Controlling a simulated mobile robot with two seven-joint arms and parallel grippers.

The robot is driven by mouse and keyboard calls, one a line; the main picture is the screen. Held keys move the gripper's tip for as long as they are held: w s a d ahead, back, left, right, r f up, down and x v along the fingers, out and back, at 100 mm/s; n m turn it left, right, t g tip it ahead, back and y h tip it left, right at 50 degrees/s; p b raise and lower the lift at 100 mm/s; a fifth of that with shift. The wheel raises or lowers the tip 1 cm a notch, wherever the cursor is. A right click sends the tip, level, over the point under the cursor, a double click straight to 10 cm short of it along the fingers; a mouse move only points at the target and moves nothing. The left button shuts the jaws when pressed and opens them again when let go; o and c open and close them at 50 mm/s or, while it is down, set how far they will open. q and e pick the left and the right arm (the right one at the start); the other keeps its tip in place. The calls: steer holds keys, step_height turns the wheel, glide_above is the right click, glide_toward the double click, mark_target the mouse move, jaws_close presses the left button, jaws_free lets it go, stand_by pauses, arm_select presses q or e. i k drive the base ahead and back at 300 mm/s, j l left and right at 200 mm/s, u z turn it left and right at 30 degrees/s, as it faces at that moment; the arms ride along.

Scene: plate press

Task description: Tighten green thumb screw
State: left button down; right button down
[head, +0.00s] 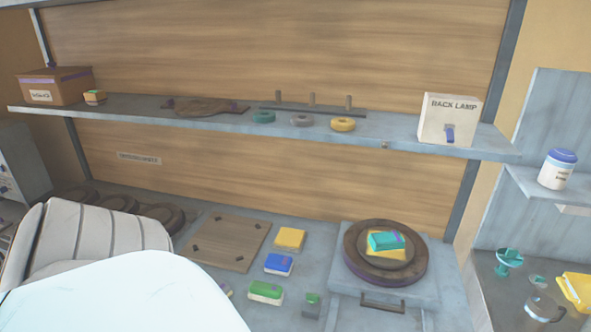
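No part that I can clearly tell as a green thumb screw shows. A small teal-green piece (510,259) with a wide top and narrow stem stands on the right bench; I cannot tell whether it is the screw. A smaller greenish piece (538,281) lies beside it. A round dark wooden plate (354,265) sits on a grey drawer-like block with a handle (383,302). A teal block (386,241) lies on a yellow block (372,252) on that plate. My white arm fills the lower left and hides part of the bench. Neither gripper is in view.
Blue (279,264), green (265,291) and yellow (289,239) blocks lie mid-bench beside a wooden board (226,243). A mug (541,309) and yellow tray (577,290) stand right.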

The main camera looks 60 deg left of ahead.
mark_target(312, 298)
steer(key=u, duration=1.65)
